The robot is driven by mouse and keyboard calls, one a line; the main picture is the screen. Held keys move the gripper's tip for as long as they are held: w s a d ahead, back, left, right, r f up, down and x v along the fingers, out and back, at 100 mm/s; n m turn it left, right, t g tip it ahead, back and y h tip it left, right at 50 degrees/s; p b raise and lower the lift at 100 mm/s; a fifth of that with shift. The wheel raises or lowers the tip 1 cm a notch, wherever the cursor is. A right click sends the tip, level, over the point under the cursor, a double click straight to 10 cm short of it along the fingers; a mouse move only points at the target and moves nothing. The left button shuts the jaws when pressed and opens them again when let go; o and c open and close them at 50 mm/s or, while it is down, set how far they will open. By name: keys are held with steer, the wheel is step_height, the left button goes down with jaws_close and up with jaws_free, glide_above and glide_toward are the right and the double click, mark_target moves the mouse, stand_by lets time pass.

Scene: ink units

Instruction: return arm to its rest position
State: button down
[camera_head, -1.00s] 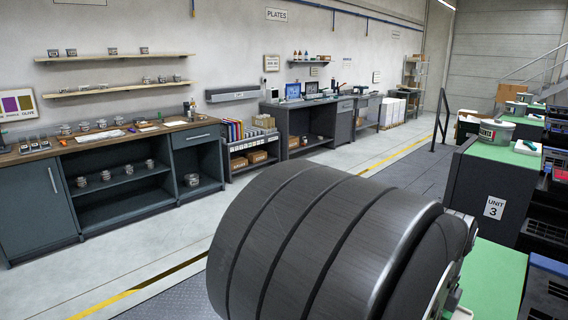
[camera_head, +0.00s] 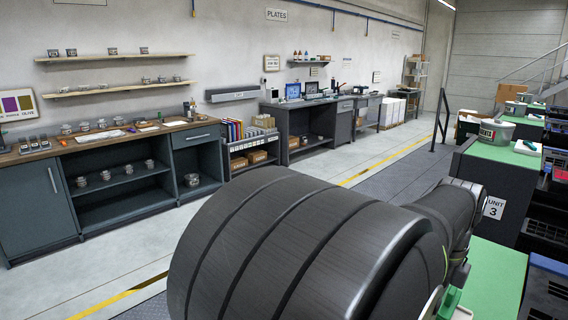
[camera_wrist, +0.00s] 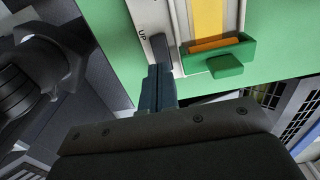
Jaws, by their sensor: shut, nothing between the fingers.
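My arm's large dark ribbed links fill the lower middle of the head view. They hide much of the nearest green worktop (camera_head: 495,275). My gripper (camera_wrist: 159,72) shows in the wrist view, its narrow fingers closed together with nothing held. It is above the green worktop (camera_wrist: 108,30), beside a pale fixture (camera_wrist: 181,22) marked "UP". The fixture has a yellow strip (camera_wrist: 210,18) and a green holder (camera_wrist: 226,65) with an orange edge. A dark piece sits at the fingertips; I cannot tell if they touch it. My gripper is hidden in the head view.
Another green-topped bench (camera_head: 500,152) marked "UNIT 3" stands beyond my arm, with a tub (camera_head: 494,132) on it. Dark racks (camera_head: 545,290) stand at the right edge. A workbench (camera_head: 110,145) lines the left wall. The aisle floor between is clear.

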steer(key=shift+r, duration=0.6)
steer(key=shift+f, duration=3.55)
steer(key=shift+r, duration=0.15)
step_height(320, 180, up, 9)
steer(key=shift+r, duration=0.15)
steer(key=c, duration=2.1)
jaws_free()
